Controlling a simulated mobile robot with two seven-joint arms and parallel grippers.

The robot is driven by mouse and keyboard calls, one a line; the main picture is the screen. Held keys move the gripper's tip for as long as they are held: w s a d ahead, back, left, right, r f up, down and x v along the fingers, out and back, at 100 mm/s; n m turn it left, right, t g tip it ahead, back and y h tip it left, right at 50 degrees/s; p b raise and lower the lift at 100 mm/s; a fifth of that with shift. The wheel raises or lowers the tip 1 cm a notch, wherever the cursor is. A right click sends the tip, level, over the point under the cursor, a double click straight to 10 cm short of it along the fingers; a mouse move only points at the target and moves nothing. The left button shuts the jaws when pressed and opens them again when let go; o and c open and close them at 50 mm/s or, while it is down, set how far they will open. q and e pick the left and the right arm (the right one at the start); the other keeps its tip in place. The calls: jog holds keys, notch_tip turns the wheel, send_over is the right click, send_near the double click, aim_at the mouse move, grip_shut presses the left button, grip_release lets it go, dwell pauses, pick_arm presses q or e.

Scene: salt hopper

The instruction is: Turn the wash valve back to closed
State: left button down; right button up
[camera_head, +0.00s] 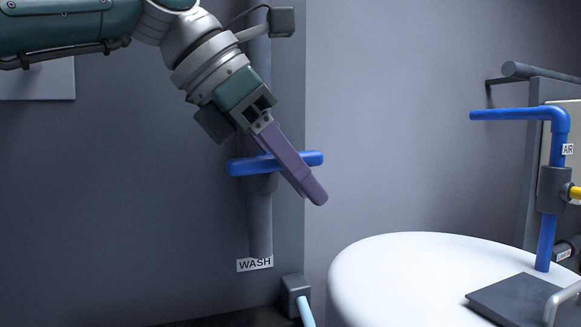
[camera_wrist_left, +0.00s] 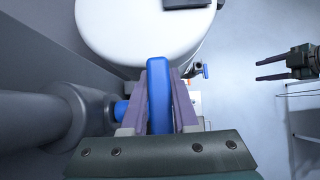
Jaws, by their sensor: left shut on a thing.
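The wash valve's blue handle (camera_head: 244,166) lies crosswise to its vertical grey pipe (camera_head: 259,215), close to level in the head view. A white WASH label (camera_head: 255,264) is at the pipe's foot. My left gripper (camera_head: 314,193) comes down from the upper left and is shut on the handle, its purple fingers crossing it. In the left wrist view the handle (camera_wrist_left: 159,95) sits between both fingers, with its blue stem running left to the grey valve body. My right gripper (camera_wrist_left: 257,70) shows only in the left wrist view, with its fingers apart and nothing between them.
A white rounded vessel (camera_head: 400,270) stands right of the valve, with a dark hatch plate (camera_head: 515,301) on top. A blue AIR pipe (camera_head: 546,240) rises beside the hatch. A grey wall is close behind the wash pipe. A grey fitting (camera_head: 295,296) with a light-blue hose is below.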

aim_at(242, 158)
dwell(0.3)
pick_arm(q)
jog(key=c, duration=0.7)
grip_release()
jog(key=p+v, duration=0.2)
jog(key=v, duration=0.7)
jog(key=shift+a+r, duration=0.15)
jog(key=shift+r, duration=0.25)
jog(key=shift+s, duration=0.1)
